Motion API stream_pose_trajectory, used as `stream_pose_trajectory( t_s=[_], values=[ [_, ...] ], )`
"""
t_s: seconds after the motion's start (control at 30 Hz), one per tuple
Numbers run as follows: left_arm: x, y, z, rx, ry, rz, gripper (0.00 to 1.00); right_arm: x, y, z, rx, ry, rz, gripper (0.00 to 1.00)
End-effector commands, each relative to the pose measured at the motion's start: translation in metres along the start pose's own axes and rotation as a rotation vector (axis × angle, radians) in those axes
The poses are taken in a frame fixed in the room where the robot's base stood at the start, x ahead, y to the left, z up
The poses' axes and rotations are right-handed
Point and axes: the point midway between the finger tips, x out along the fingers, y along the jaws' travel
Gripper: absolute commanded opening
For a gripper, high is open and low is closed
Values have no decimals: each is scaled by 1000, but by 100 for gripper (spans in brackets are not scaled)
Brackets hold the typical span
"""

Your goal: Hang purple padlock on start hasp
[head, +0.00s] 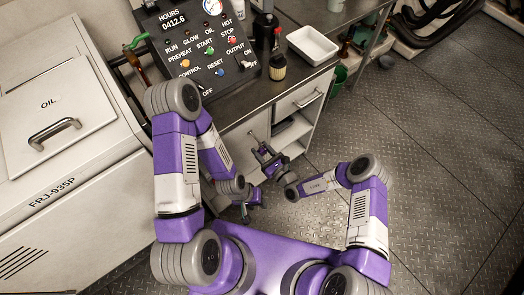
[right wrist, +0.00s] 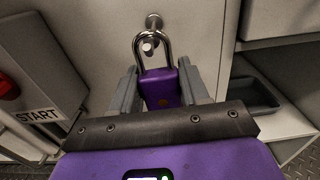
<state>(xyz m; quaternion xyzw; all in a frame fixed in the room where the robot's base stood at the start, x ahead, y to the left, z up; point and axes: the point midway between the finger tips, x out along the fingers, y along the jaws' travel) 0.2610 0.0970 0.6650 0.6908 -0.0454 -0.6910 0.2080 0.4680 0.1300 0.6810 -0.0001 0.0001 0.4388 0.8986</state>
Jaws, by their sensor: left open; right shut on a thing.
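The purple padlock (right wrist: 160,88) is upright between the fingers of my right gripper (right wrist: 158,88), with its steel shackle at the top. A metal peg (right wrist: 148,46) on the pale cabinet front shows inside the shackle's outline; I cannot tell whether the shackle is around it or in front of it. In the head view my right gripper (head: 266,158) is at the cabinet front, and the padlock is too small to make out. A START label (right wrist: 38,115) is at the left of the wrist view. I cannot make out the hasp itself. My left gripper (head: 250,202) is open below the right one.
A control panel (head: 205,52) with buttons stands on the bench. A white tray (head: 313,45) and a dark bottle (head: 278,66) are on the bench top. A drawer (head: 303,97) and an open shelf (head: 292,130) are right of my right gripper. The floor to the right is clear.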

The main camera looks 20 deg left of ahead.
Motion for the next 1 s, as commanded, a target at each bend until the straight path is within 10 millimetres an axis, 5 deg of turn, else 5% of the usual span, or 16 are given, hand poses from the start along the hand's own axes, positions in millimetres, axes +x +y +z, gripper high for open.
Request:
stream_pose_trajectory(
  t_s=[0.17,0.7,1.0],
  values=[
    [-8,3,0,0,0,0,43,-2,-1,16,1,0,-1,8],
    [-28,10,1,0,0,0,43,-131,-1,14,3,2,-5,8],
    [-32,12,1,0,0,0,43,-175,0,13,1,-1,-2,8]
  ],
)
